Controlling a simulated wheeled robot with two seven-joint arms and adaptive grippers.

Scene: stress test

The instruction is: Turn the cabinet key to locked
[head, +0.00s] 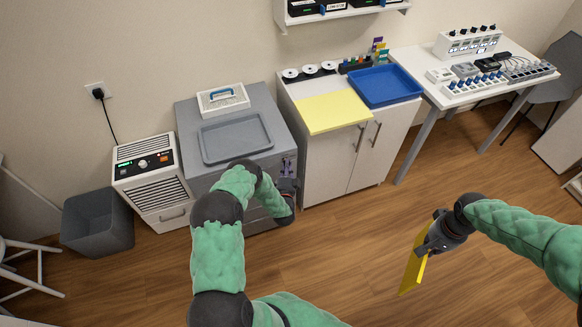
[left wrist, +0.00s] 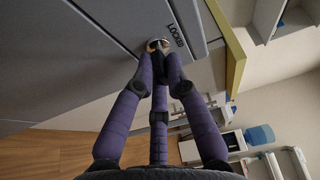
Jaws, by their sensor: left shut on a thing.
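The grey cabinet (head: 191,132) stands against the wall, left of the white one. In the left wrist view its grey front (left wrist: 75,60) carries a round metal lock (left wrist: 152,44) beside a label (left wrist: 174,36) reading something like "LOCK". My left gripper (head: 288,168) is at the cabinet's right front edge. Its purple fingers (left wrist: 160,68) close together right at the lock, shut on the key, which they mostly hide. The key's turn position cannot be told. My right gripper (head: 432,238) is shut on a flat yellow board (head: 412,272), held over the floor away from the cabinet.
A grey tray (head: 236,138) and a white case (head: 222,100) lie on the grey cabinet. The white cabinet (head: 325,165) has a yellow sheet (head: 333,111) and a blue tray (head: 385,86) on top. A white heater-like unit (head: 153,180) and grey bin (head: 97,222) stand left. The middle floor is clear.

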